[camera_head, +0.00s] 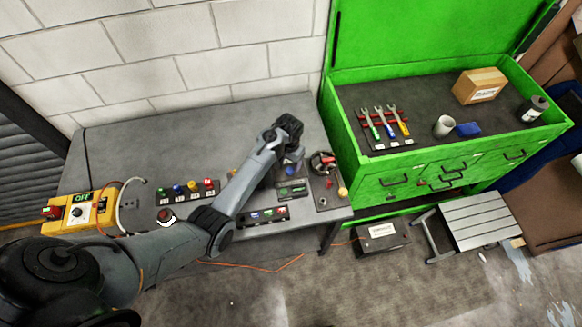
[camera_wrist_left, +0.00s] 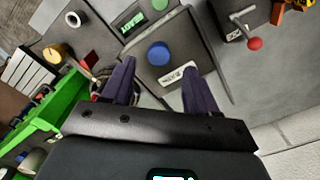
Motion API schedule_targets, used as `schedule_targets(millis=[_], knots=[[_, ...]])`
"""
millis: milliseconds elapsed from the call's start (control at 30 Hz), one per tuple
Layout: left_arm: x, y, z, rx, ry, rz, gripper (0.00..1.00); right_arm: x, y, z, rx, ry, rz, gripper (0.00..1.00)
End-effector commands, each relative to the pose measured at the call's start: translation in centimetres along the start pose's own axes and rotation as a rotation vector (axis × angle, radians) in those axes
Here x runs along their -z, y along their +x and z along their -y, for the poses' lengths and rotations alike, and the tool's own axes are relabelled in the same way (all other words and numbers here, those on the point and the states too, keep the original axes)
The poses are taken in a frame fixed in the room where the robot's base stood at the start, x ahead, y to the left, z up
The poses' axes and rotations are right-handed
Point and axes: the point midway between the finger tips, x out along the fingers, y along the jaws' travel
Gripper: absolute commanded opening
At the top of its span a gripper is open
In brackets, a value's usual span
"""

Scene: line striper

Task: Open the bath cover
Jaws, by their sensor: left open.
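A flat grey panel (camera_wrist_left: 178,30) carries a round blue knob (camera_wrist_left: 158,54) and a small white label (camera_wrist_left: 172,76). It may be the bath cover; it lies flat, and I cannot read its label surely. The blue knob also shows in the head view (camera_head: 291,171), partly hidden by my arm. My left gripper (camera_wrist_left: 158,80) is open and empty, with its dark fingers on either side of the label and the knob just beyond the tips. In the head view the left gripper (camera_head: 287,140) is over the bench's right part. My right gripper is not in view.
A green READY display (camera_wrist_left: 143,18) is beside the panel. A lever with a red ball (camera_wrist_left: 255,43) stands at the right in the wrist view. A green tool chest (camera_head: 400,175) borders the bench's right. A yellow OFF box (camera_head: 80,212) sits at the bench's left.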

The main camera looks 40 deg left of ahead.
Motion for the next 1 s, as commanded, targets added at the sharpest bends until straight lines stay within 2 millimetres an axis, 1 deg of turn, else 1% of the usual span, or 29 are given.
schedule_targets(millis=[33, 100, 300, 500, 733, 767, 1000], knots=[[0.0, 0.8, 0.0, 0.001, 0.000, 0.004, 0.59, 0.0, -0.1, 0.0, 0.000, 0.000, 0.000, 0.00], [-0.1, 1.8, 0.0, 0.001, 0.000, 0.003, 0.59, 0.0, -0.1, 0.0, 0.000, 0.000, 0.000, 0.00], [0.0, 3.9, 0.0, 0.000, 0.000, 0.001, 0.59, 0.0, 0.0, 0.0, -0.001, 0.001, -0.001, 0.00], [0.0, 4.7, 0.0, 0.001, 0.000, -0.001, 0.59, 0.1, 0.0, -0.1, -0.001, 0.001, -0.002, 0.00], [0.0, 4.7, 0.0, 0.000, 0.000, -0.001, 0.59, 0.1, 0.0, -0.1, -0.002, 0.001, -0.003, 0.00], [0.0, 4.7, 0.0, 0.000, 0.000, -0.001, 0.57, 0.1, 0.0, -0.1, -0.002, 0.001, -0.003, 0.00], [0.0, 4.7, 0.0, 0.000, 0.000, -0.001, 0.20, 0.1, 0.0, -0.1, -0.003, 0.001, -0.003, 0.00]])
